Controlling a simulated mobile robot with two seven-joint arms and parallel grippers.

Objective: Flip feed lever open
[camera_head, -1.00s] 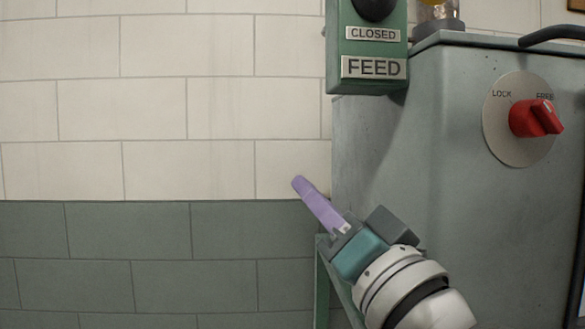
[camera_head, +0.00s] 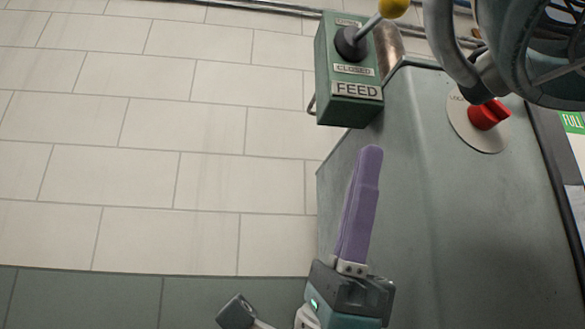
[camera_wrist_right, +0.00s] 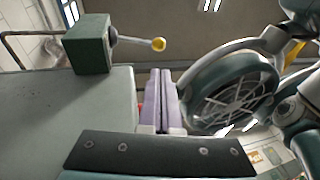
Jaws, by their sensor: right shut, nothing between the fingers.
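The green feed box (camera_head: 350,100) with the FEED and CLOSED plates is at the top of the head view. Its lever (camera_head: 366,26) rises from a black boot and leans up and right to a yellow knob (camera_head: 393,8), cut by the frame's top edge. In the right wrist view the box (camera_wrist_right: 90,45) is at upper left and the yellow knob (camera_wrist_right: 158,44) points right. My right gripper (camera_head: 369,152) has its purple fingers pressed together, pointing up, below the box and apart from the lever. Its fingertips (camera_wrist_right: 160,74) show below the knob in the wrist view. My left gripper is not seen.
The grey machine cabinet (camera_head: 430,190) stands behind and right of my right gripper, with a red LOCK knob (camera_head: 488,114) on its face. A large dark ringed shape (camera_head: 500,50) overhangs the upper right. The tiled wall (camera_head: 150,150) on the left is clear.

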